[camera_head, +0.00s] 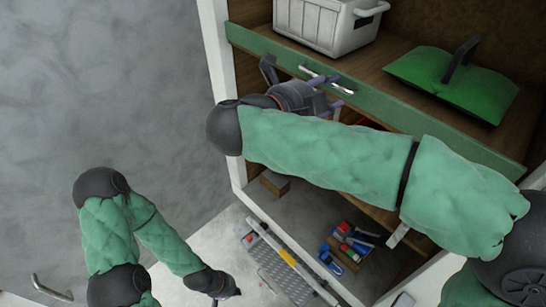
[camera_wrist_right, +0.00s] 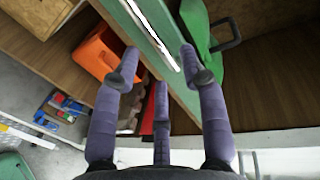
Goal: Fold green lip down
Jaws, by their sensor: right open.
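The green lip (camera_head: 400,115) is a long board along the front edge of the upper shelf. It has a white handle strip (camera_head: 340,88) on its left part. It also crosses the right wrist view (camera_wrist_right: 178,82) diagonally, with the white strip near the top. My right gripper (camera_head: 322,88) is at the lip's left part, by the strip.
An orange box (camera_wrist_right: 103,52) lies below. Lower down are tools (camera_head: 348,245) and a metal ramp (camera_head: 280,272). Free floor lies left.

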